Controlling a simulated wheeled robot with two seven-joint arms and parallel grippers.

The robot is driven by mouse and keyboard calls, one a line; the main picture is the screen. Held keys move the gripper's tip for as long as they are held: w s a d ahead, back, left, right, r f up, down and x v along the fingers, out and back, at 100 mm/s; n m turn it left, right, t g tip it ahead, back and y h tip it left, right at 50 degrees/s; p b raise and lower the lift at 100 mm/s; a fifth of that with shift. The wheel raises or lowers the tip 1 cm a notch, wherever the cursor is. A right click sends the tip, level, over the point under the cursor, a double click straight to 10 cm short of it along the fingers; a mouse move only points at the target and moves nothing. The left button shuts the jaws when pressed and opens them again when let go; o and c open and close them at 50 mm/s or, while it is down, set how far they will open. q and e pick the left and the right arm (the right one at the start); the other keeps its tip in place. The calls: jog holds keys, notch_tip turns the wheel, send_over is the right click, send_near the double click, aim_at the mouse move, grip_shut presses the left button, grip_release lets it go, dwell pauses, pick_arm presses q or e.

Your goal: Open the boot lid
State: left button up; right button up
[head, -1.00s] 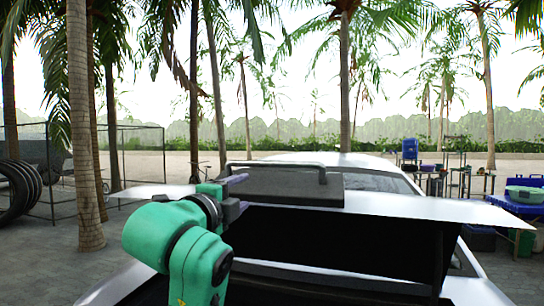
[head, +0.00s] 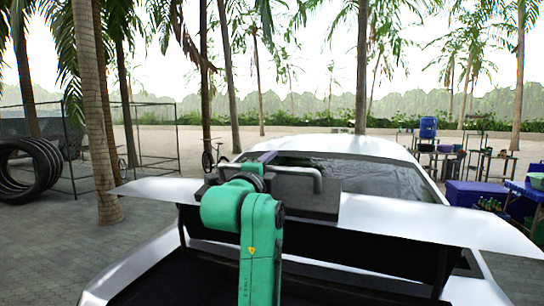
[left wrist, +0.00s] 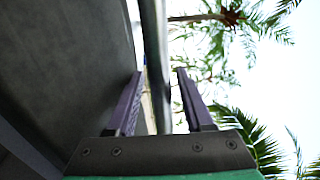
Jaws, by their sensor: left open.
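The white boot lid (head: 420,222) stands raised at the back of the car in the head view, with the dark boot opening beneath it. A dark plate (head: 322,203) with a grey bar handle (head: 300,170) sits on the lid. My left gripper (head: 262,158) is at the left end of the handle, partly hidden by my green arm. In the left wrist view its purple fingers (left wrist: 160,100) are apart, and the grey handle bar (left wrist: 154,50) runs between them, with gaps visible. My right gripper is not in view.
The car's rear window and roof (head: 340,147) lie beyond the lid. Black tyres (head: 28,168) and a wire-frame cage stand at the left. Blue boxes (head: 475,194) and tables are at the right. Palm trunks rise around the paved ground.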

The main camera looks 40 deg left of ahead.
pick_arm(q)
jog(key=shift+w+a+r, duration=0.1)
jog(key=shift+a, duration=0.05)
jog(key=shift+s+a, duration=0.1)
jog(key=shift+s, duration=0.25)
grip_shut()
jog(key=shift+r, duration=0.15)
dwell(0.9)
